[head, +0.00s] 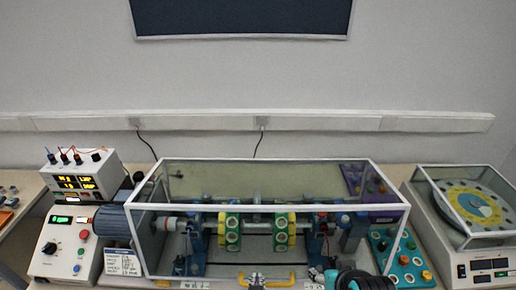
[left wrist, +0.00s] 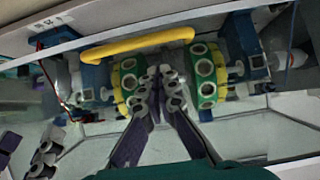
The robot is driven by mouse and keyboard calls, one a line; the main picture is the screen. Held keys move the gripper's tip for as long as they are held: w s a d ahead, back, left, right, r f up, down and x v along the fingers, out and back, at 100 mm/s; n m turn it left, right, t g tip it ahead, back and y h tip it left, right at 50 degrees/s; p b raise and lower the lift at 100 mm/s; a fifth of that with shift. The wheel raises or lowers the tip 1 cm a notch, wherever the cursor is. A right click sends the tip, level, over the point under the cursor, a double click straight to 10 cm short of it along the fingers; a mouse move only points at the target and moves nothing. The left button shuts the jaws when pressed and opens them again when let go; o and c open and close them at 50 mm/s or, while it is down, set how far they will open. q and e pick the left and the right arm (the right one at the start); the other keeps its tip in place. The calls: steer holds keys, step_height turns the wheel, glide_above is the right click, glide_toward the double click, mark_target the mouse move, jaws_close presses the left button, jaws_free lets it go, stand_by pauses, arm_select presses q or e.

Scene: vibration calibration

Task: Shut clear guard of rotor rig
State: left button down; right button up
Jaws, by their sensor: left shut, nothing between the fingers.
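The clear guard (head: 265,207) is a see-through box with a white frame on the rotor rig in the head view. It stands over the shaft and green-and-yellow rotor discs (head: 232,232), its front lower edge down near the rig's base; I cannot tell whether a small gap is left. Its yellow handle (head: 267,281) is at the front bottom edge, and at the top of the left wrist view (left wrist: 135,42).
A control box (head: 65,245) with displays and knobs stands left of the rig. A teal button box (head: 402,262) is close on the right, beside a machine with a yellow dial (head: 475,208). The wall is behind. Little bench is free around the rig.

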arm_select(q)
step_height(320, 180, down, 13)
steer(key=b, duration=1)
steer(key=shift+w, duration=0.1)
